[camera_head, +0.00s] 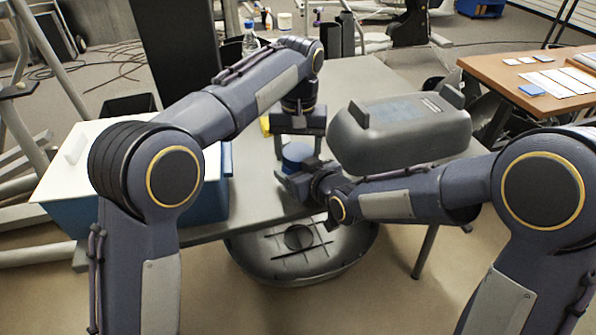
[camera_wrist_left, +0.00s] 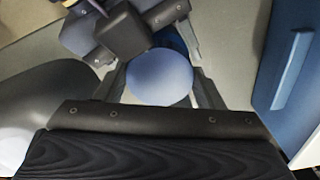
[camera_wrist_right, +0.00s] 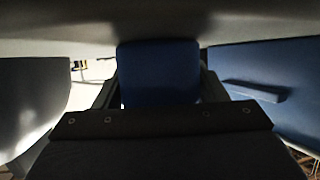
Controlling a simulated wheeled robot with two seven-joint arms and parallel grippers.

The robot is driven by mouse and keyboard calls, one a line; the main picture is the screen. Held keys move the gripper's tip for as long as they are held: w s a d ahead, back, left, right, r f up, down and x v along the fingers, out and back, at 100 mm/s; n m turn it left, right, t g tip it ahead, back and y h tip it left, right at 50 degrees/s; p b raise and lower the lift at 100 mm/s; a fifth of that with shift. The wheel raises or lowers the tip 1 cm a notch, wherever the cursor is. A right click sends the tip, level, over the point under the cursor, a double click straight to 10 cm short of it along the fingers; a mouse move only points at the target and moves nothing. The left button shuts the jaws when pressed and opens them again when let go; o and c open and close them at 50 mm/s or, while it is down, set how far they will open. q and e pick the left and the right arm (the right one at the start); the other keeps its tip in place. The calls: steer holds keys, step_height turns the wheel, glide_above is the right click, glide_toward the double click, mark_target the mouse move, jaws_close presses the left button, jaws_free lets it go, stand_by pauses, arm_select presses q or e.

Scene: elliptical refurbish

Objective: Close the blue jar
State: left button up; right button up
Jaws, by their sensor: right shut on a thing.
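The blue jar (camera_head: 296,154) is upright above the front part of the grey table. My right gripper (camera_head: 292,178) is shut on its side, and the jar's blue body (camera_wrist_right: 158,72) fills the space between the fingers in the right wrist view. My left gripper (camera_head: 298,134) points down from above, open, with its fingers on either side of the jar's top. In the left wrist view a smooth light-blue round lid (camera_wrist_left: 160,78) lies between these fingers, with darker blue (camera_wrist_left: 172,40) behind it. I cannot tell whether the lid is fully seated.
A large grey rounded case (camera_head: 400,130) stands on the table (camera_head: 355,75) close to the right. A blue box with a white top (camera_head: 75,185) is at the left. A dark oval shell (camera_head: 300,262) lies below the front edge. A water bottle (camera_head: 250,40) stands at the back.

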arm_select(q)
steer(key=o, duration=0.4)
steer(key=shift+r, duration=2.3)
steer(key=shift+c, duration=0.5)
steer(key=shift+r, duration=0.25)
steer(key=shift+c, duration=1.1)
steer(key=shift+r, duration=1.5)
steer(key=shift+f, duration=0.1)
